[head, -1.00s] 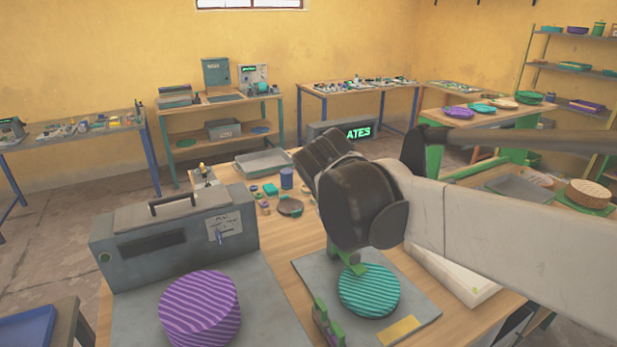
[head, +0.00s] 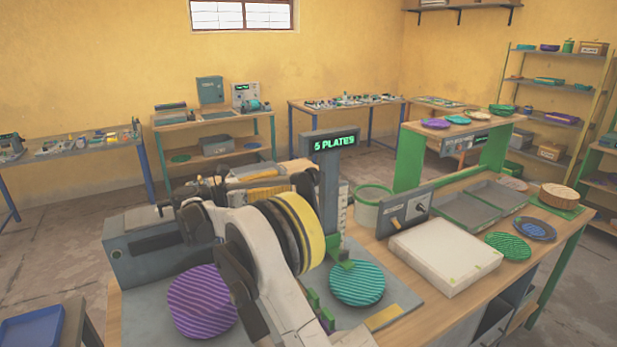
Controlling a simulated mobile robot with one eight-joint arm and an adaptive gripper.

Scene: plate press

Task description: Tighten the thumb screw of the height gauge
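I cannot make out the thumb screw; my arm covers the area left of the post. My arm's black-and-yellow joint stands just left of the post. The arm's end overlaps the grey box behind it; I cannot make out the fingers or anything held.
A purple striped stack (head: 202,301) sits left of my arm, in front of the grey box (head: 149,246). Grey trays (head: 465,214) lie further right.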

